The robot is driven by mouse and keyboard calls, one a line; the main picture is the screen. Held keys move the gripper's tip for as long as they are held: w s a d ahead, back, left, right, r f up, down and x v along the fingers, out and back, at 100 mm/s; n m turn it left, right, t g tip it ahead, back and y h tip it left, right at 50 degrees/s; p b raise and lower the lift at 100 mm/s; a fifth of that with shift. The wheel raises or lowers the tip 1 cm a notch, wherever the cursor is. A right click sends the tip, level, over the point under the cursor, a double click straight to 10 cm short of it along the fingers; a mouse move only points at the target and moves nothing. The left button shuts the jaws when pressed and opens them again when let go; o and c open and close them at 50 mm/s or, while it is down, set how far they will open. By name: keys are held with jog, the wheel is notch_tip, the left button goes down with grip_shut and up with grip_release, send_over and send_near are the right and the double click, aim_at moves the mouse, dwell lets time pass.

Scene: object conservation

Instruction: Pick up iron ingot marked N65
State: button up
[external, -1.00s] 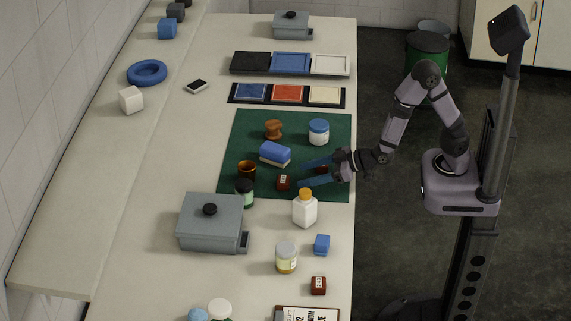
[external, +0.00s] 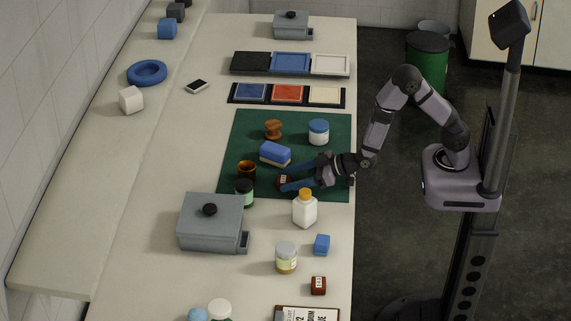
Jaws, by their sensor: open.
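A small dark red-brown ingot (external: 284,180) with a white label lies on the green mat (external: 235,134). My gripper (external: 285,182) is open, low over the mat, with its blue fingers reaching left around the ingot; I cannot tell whether they touch it. A second red-brown ingot (external: 318,287) with a white label lies on the bench at the front right. Both labels are too small to read, so I cannot tell which ingot is N65.
A blue-and-beige block (external: 275,153), a brown cup (external: 247,168) and a dark jar with a green band (external: 244,192) stand near the gripper. A white bottle with an orange cap (external: 304,210) stands just in front. A grey lidded box (external: 210,230) is at front left.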

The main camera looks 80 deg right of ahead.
aim_at(287, 180)
jog(key=shift+w+f, duration=0.3)
jog(key=shift+w, duration=0.35)
jog(key=shift+r, duration=0.1)
jog(key=c, duration=1.5)
jog(key=shift+r, duration=0.1)
jog(key=shift+r+b, duration=0.3)
jog(key=shift+r, duration=4.65)
